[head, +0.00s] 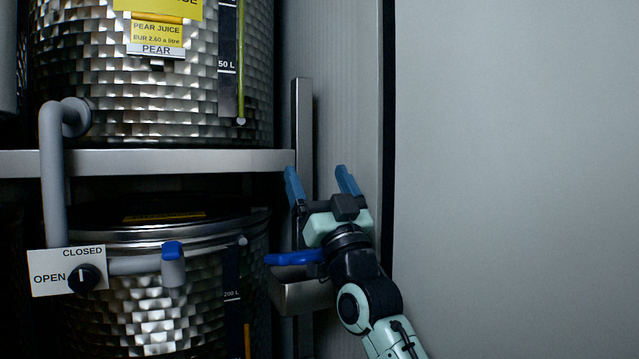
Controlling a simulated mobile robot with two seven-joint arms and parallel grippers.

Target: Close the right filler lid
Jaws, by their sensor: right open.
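My right gripper (320,176) is open and empty, its two blue fingers pointing up, right of the steel post (302,120). A blue bar-shaped part (292,259) sticks out to the left just below the gripper, above a small steel box (304,297). I cannot tell whether this box or its blue part is the right filler lid. The gripper's body and arm cover the right side of this area. My left gripper is not in view.
A large steel tank labelled pear juice (150,95) stands on a shelf (190,162). A lower tank (150,310) has a grey pipe (54,180), a small blue cap (172,249) and an open/closed dial (84,278). A pale wall (520,180) fills the right.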

